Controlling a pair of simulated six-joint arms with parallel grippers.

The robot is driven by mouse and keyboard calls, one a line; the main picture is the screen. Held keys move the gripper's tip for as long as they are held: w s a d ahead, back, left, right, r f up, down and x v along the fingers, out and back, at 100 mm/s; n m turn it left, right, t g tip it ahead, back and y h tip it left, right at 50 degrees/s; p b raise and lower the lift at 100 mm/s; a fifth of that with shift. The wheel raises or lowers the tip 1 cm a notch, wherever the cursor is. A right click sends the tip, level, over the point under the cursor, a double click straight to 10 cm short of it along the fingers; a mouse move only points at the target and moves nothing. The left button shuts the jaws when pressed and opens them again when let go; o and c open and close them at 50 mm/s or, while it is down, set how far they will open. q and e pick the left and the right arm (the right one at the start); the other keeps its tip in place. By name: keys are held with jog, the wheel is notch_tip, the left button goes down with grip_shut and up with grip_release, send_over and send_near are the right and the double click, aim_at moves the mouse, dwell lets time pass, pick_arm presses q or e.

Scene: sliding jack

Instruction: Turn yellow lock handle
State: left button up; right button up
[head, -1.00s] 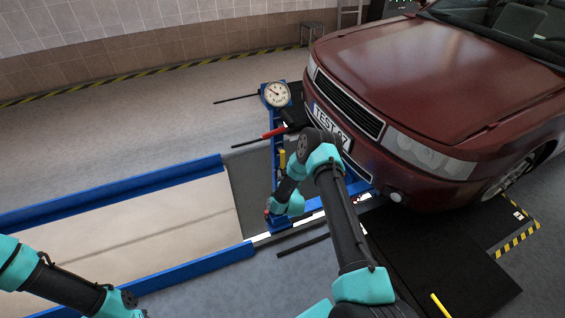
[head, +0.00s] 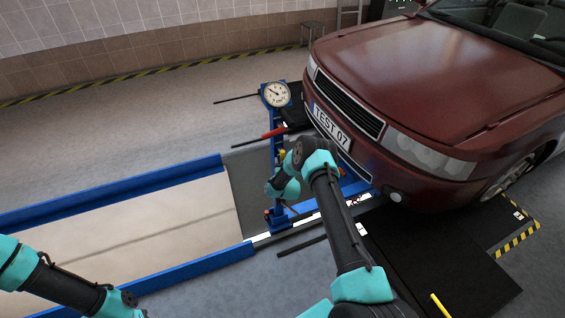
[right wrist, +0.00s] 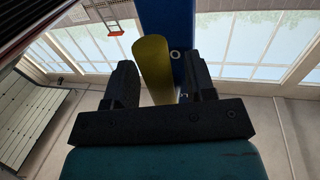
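The yellow lock handle (head: 282,154) is a small yellow piece on the blue jack post (head: 277,122), below the gauge and partly hidden by my right arm. In the right wrist view the handle (right wrist: 152,62) is a long rounded yellow bar before a blue post (right wrist: 180,30). My right gripper (right wrist: 158,66) is open. The handle shows between its two black fingers, with a narrow gap seen on the right side; I cannot tell whether it touches either finger. The right fingertips are hidden in the head view. My left arm is at the lower left, its gripper out of view.
A dark red car (head: 440,90) stands right behind the jack, close to my right arm. A round gauge (head: 276,94) tops the post. A red-gripped lever (head: 272,132) sticks out left. Blue rails (head: 120,190) run left; the floor beyond them is clear.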

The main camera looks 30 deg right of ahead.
grip_shut()
